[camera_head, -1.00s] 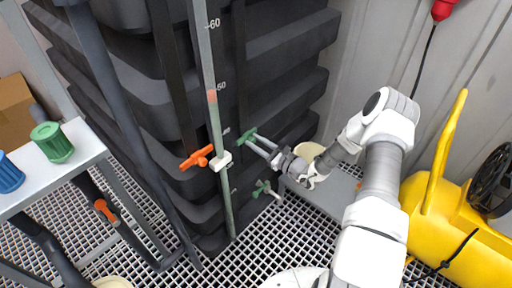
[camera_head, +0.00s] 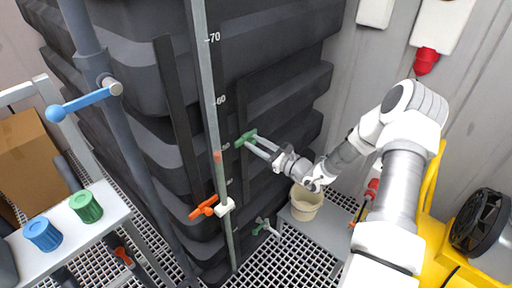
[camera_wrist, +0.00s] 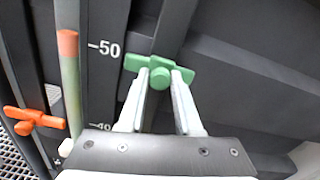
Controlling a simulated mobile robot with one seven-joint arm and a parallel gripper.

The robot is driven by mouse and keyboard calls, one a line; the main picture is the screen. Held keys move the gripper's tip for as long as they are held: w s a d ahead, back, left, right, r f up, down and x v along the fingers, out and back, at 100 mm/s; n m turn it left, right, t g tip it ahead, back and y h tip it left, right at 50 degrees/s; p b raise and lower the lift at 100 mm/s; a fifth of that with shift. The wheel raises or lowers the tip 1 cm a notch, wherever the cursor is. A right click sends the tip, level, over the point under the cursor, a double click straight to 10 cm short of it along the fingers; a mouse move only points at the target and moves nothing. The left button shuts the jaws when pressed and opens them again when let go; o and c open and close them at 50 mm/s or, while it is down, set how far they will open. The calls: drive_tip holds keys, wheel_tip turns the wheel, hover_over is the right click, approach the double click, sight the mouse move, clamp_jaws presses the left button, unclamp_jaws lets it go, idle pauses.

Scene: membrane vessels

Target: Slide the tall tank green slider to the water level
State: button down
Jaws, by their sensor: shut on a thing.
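The tall black tank (camera_head: 225,68) carries a vertical gauge tube (camera_head: 205,75) with a number scale. An orange-red level mark (camera_head: 217,157) in the tube sits close to the 50 line; it also shows in the wrist view (camera_wrist: 67,43). The green slider (camera_head: 246,138) is on a dark vertical rail right of the tube, roughly at the mark's height. In the wrist view the green slider (camera_wrist: 132,62) appears slightly below the mark, seen at an angle. My gripper (camera_head: 257,145) is shut on the slider's knob, one finger on each side.
An orange slider (camera_head: 203,208) sits lower on the tube's left. A green valve handle (camera_head: 262,226) is below my gripper. A beige bucket (camera_head: 305,203) stands on a grey step at right. A shelf with blue (camera_head: 42,235) and green (camera_head: 86,207) knobs is at left.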

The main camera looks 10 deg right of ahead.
drive_tip(key=shift+r, duration=0.2)
drive_tip(key=c, duration=0.6)
unclamp_jaws()
drive_tip(key=b+v, duration=0.1)
drive_tip(key=v, duration=1.6)
drive_tip(key=shift+s+d, duration=0.15)
